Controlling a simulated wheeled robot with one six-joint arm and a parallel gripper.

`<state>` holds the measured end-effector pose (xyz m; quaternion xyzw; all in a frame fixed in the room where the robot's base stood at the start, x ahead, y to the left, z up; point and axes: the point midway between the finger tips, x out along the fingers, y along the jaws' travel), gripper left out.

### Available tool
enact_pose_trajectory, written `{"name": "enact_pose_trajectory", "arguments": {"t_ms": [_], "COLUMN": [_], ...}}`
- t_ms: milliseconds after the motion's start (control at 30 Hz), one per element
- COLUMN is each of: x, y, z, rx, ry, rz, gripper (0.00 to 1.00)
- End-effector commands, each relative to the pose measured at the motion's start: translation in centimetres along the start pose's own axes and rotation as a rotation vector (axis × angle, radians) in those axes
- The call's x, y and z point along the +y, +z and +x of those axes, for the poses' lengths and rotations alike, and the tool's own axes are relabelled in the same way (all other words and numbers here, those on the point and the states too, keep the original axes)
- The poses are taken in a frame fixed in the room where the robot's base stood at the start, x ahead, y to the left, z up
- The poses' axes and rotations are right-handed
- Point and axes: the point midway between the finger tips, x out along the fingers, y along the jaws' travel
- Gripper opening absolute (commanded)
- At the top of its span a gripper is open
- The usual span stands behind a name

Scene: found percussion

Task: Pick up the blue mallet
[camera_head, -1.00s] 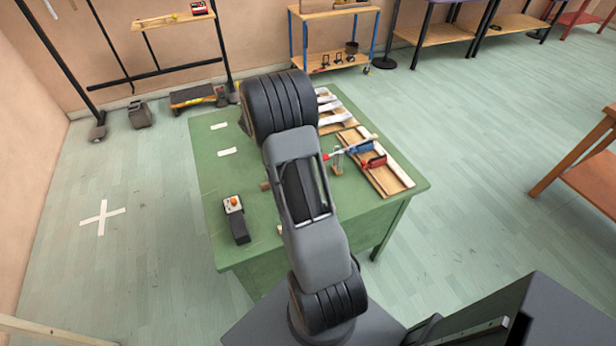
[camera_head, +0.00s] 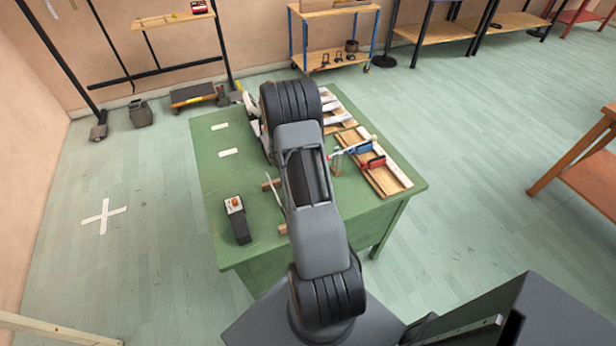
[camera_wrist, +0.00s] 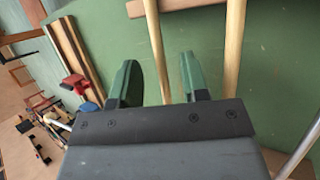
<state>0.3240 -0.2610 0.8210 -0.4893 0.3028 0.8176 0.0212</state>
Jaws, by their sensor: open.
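A blue piece (camera_head: 358,147), possibly the blue mallet's head, sits at the wooden tray on the right of the green table; I cannot tell for sure. A blue piece also shows small at the left in the wrist view (camera_wrist: 88,106), below a red piece (camera_wrist: 75,83). My gripper (camera_wrist: 158,62) is open, its two green fingers apart over the green tabletop. A thin wooden stick (camera_wrist: 152,22) runs between the fingers as seen, and a thicker one (camera_wrist: 235,45) lies to their right. In the head view my arm hides the gripper.
The green table (camera_head: 222,180) also holds a wooden tray (camera_head: 392,181), another wooden rack (camera_head: 340,110) behind it, and a dark box with an orange knob (camera_head: 236,218) at front left. A wooden stick (camera_head: 273,190) lies beside my arm. The table's left side is mostly clear.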

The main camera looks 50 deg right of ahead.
Motion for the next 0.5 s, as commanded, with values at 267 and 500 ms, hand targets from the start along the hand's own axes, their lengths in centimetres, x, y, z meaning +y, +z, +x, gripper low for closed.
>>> {"name": "enact_pose_trajectory", "arguments": {"t_ms": [267,500], "x": [-0.05,-0.05], "y": [0.01,0.01], "z": [1.26,1.23], "rx": [0.000,0.001], "ry": [0.000,-0.001], "rz": [0.000,0.000], "gripper": [0.41,0.32]}}
